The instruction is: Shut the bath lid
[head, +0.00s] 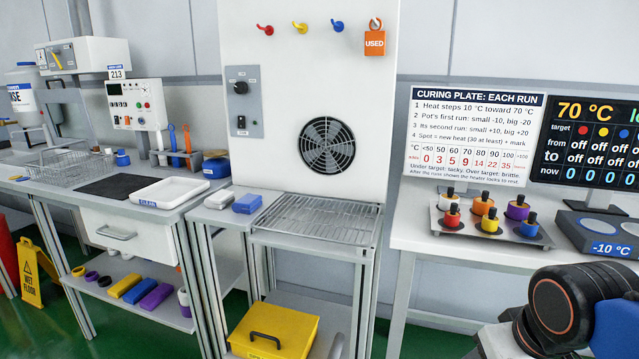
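No bath lid can be told for certain in the head view. On the left counter (28,187) a wire basket (75,167) stands beside a dark flat rectangle (116,187), which may be a mat or an opening. A white control box with buttons (137,104) stands behind it, under a tag reading 213. Farther left, a white box with a dial (88,56) is mounted higher on the wall. My arm shows only as a dark joint and a blue link at the lower right. My gripper is outside the picture.
A white tray (172,193) lies at the counter's front. A wire rack (318,218) is on the middle stand, with a yellow box (272,330) below. A pot holder (489,232) and a -10 °C plate (604,236) are on the right bench. A wet-floor sign (36,272) stands lower left.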

